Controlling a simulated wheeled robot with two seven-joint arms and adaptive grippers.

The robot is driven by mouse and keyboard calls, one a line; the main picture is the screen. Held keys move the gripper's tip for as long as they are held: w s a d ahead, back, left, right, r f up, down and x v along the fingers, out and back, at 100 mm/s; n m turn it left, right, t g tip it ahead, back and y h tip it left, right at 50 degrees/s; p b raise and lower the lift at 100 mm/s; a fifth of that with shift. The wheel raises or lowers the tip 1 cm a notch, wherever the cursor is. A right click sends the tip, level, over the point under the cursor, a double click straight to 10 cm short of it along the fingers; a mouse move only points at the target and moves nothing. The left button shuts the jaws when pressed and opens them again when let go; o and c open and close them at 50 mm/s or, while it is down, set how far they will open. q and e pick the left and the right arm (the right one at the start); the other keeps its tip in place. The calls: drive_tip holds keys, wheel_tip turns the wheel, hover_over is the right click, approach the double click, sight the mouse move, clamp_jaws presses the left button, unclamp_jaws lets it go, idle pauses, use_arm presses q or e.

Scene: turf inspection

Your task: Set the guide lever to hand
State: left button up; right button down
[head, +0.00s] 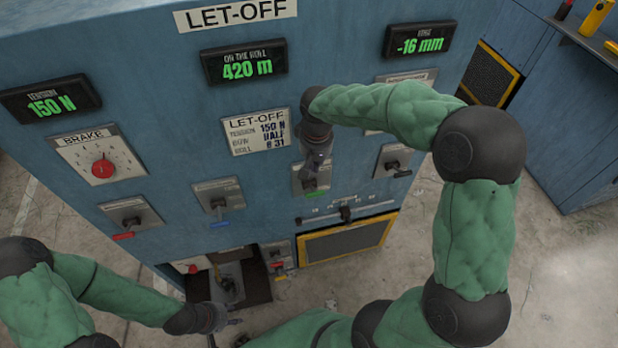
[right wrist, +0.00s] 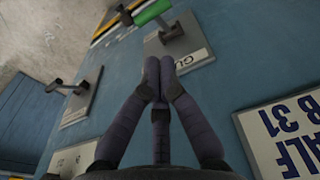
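The guide lever's pale plate (head: 299,184) is on the blue panel, with a green handle end (head: 317,194) near its lower edge. In the right wrist view the plate (right wrist: 196,46), lettered "GU...", carries a dark lever with a green grip (right wrist: 152,12). My right gripper (head: 317,166) is in front of this plate and hides part of the lever. In the right wrist view its fingertips (right wrist: 161,70) are together and empty, seemingly just short of the lever. My left gripper (head: 234,321) is low, in front of the panel's base; its fingers are too small to read.
Other levers stand on the panel: red-tipped (head: 128,218), blue-tipped (head: 218,203) and another at right (head: 394,162). A red brake knob (head: 102,169) is at left. A slider scale (head: 345,212) lies below right, above a yellow-framed grille (head: 345,242).

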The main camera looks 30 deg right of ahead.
drive_tip(key=b, duration=0.2)
approach(312, 190)
wheel_tip(312, 190, down, 5)
drive_tip(key=shift+w+f, duration=0.15)
drive_tip(key=shift+f, duration=0.05)
idle(0.6)
